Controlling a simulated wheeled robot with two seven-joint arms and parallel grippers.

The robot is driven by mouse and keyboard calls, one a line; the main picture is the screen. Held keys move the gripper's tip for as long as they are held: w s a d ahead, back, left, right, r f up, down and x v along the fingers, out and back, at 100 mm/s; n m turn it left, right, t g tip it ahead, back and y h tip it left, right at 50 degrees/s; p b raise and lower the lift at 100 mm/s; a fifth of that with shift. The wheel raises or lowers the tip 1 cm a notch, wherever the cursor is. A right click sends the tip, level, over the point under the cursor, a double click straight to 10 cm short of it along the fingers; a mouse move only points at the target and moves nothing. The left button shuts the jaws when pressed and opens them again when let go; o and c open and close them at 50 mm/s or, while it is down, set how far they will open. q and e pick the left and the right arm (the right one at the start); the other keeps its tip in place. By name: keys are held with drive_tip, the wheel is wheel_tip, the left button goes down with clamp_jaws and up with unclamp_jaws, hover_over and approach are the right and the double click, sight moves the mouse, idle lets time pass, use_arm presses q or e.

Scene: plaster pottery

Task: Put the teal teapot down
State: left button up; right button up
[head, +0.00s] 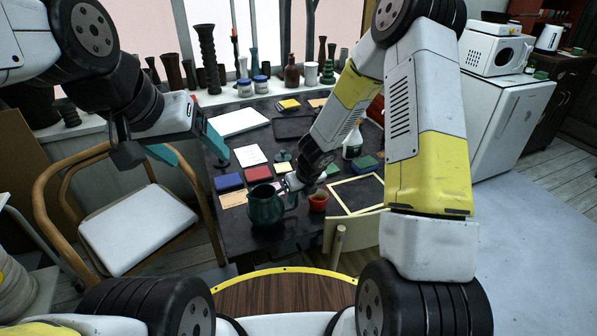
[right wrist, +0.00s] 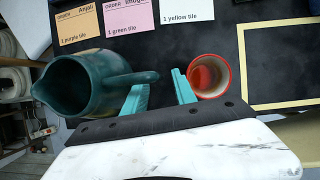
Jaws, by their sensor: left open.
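The teal teapot (head: 264,208) appears upright on the dark table near its front edge. It fills the left of the right wrist view (right wrist: 88,85), with its handle toward my right gripper. My right gripper (head: 292,184) is at the handle side; its teal fingers (right wrist: 160,80) are spread apart. The left finger is by the handle, whose end reaches into the gap without visibly filling it. Whether a finger touches the handle I cannot tell. My left gripper (head: 190,150) is open and empty, in the air left of the table.
A red cup (head: 318,201) stands just right of my right gripper, close to its right finger in the right wrist view (right wrist: 209,76). A yellow-framed dark board (head: 356,194) lies right of it. Order cards (right wrist: 130,16) and coloured tiles lie behind the teapot. A spray bottle (head: 352,142) stands farther back.

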drive_tip(key=s+d+r+m+t+h, duration=0.15)
drive_tip(key=d+r+m, duration=0.25)
drive_tip(key=r+m, duration=0.4)
drive_tip(key=s+d+r+m+t, duration=0.1)
drive_tip(key=s+d+r+m, duration=0.1)
drive_tip(key=d+r+m, duration=0.6)
drive_tip(key=s+d+r+m+t+h, duration=0.15)
drive_tip(key=r+m, duration=0.45)
drive_tip(key=r, duration=0.6)
drive_tip(key=s+a+r+m+g+y, duration=0.1)
drive_tip(key=s+a+r+m, duration=0.1)
drive_tip(key=s+m, duration=0.7)
drive_tip(key=s+a+r+m+g+y, duration=0.1)
drive_tip(key=s+a+r+m+y, duration=0.1)
drive_tip(key=s+m, duration=0.7)
drive_tip(key=shift+s+a+r, duration=0.15)
drive_tip(key=shift+s+r, duration=0.65)
drive_tip(key=shift+s, duration=0.4)
